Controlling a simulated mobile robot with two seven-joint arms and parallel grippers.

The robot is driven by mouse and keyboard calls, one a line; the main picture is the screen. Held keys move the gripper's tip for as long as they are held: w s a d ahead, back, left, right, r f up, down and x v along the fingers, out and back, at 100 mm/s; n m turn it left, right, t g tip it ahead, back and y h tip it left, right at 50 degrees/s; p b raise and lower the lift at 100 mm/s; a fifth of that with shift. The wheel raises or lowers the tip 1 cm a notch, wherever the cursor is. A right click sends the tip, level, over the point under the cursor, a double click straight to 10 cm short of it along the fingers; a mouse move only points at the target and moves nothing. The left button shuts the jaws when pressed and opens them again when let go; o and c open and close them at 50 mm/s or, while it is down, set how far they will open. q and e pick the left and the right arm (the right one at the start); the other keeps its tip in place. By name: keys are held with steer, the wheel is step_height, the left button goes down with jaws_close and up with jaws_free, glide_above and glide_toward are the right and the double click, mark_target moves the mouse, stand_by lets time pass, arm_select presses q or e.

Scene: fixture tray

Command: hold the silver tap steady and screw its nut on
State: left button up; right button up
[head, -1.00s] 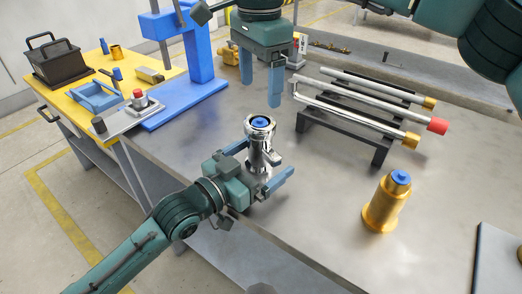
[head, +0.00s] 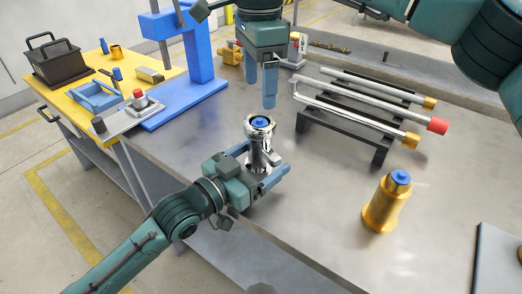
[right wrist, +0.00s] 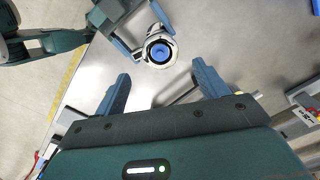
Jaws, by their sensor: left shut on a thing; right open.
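The silver tap (head: 260,145) stands upright on the grey bench. It has a wide shiny ring at its top around a blue core. It also shows in the right wrist view (right wrist: 160,47), seen from above. I cannot tell whether the top ring is the nut or part of the tap. My left gripper (head: 257,167) is shut on the lower body of the silver tap, one finger on each side. My right gripper (head: 268,103) points down, open and empty, above and behind the tap. Its two spread fingers (right wrist: 160,85) show in the right wrist view, apart from the tap.
A gold tap (head: 383,209) with a blue top stands to the right. Behind it, a black rack (head: 345,137) holds several silver tubes. A blue stand (head: 190,98) and a yellow table (head: 60,93) with tools are at the left. The bench between rack and gold tap is clear.

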mark_target(260, 123)
steer(key=shift+m, duration=1.1)
steer(key=shift+f, duration=0.1)
steer(key=shift+f, duration=3.9)
steer(key=shift+c, duration=0.3)
steer(key=c, duration=0.9)
steer(key=shift+m, duration=1)
steer(key=shift+c, duration=0.2)
steer(key=o, duration=1.2)
steer(key=shift+c, duration=0.2)
steer(key=shift+r, duration=0.15)
step_height(260, 123, up, 12)
